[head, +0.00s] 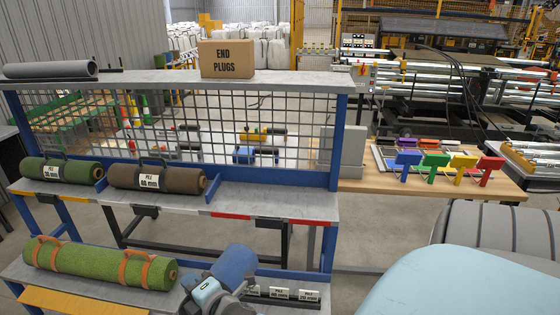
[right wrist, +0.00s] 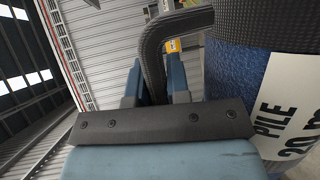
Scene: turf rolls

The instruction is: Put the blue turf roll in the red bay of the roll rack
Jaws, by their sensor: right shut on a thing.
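The blue turf roll (head: 236,266) is at the lower shelf's level, tilted, beside my right gripper (head: 207,291). In the right wrist view its blue side (right wrist: 228,75) carries a white "PILE" label (right wrist: 290,110), partly cut off. My right gripper (right wrist: 162,85) is shut on the roll's dark bent handle (right wrist: 152,55). Whether the roll touches the shelf cannot be told. The roll rack (head: 335,160) has blue posts. The red bay, with a red and white front edge (head: 308,222), is the empty right part of its middle shelf. My left gripper is not in view.
A green roll (head: 62,170) and a brown roll (head: 157,179) lie left of the red bay. A green roll with orange straps (head: 98,264) lies below. Wire mesh (head: 240,130) backs the middle shelf; a box (head: 226,59) stands on top. A wooden table (head: 400,185) stands right.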

